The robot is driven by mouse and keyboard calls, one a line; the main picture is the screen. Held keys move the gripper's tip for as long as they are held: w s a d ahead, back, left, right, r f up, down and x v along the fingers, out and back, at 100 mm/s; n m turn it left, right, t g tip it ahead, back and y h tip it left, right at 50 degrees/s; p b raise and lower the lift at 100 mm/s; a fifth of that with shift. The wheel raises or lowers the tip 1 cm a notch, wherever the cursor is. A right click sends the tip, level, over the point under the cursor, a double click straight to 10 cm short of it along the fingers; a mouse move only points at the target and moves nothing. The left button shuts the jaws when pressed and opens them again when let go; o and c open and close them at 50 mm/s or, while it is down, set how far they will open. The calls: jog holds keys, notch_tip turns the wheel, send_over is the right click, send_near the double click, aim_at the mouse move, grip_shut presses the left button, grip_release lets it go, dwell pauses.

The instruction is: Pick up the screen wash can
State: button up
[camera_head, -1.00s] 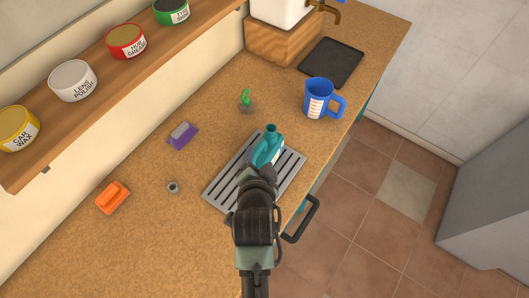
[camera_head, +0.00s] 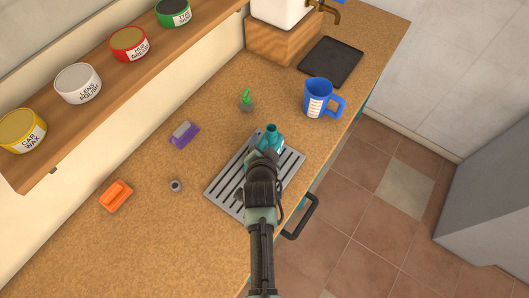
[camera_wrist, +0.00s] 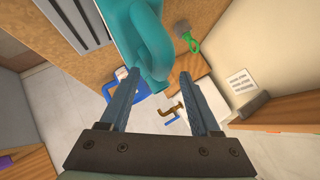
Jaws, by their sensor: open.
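The screen wash can (camera_head: 272,135) is teal and stands on a grey slatted tray (camera_head: 213,190) on the counter. My gripper (camera_head: 266,154) is right over it and hides most of its body; only its neck and upper part show. In the wrist view, the can (camera_wrist: 140,22) fills the top middle, and its curved handle hangs near the fingertips. My gripper (camera_wrist: 158,74) is open there, with the left finger close to the handle and the right finger clear of it. I cannot tell whether the left finger touches.
A blue measuring jug (camera_head: 317,98) stands beyond the can, near the counter's right edge. A small green-topped item (camera_head: 247,101), a purple block (camera_head: 184,134), a metal nut (camera_head: 175,185) and an orange item (camera_head: 116,196) lie to the left. A shelf (camera_head: 100,112) with tins runs above.

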jog(key=shift+w+f, duration=0.1)
grip_shut()
dwell(0.3)
dwell(1.0)
jog(key=shift+w+r, duration=0.1)
jog(key=shift+r, duration=0.1)
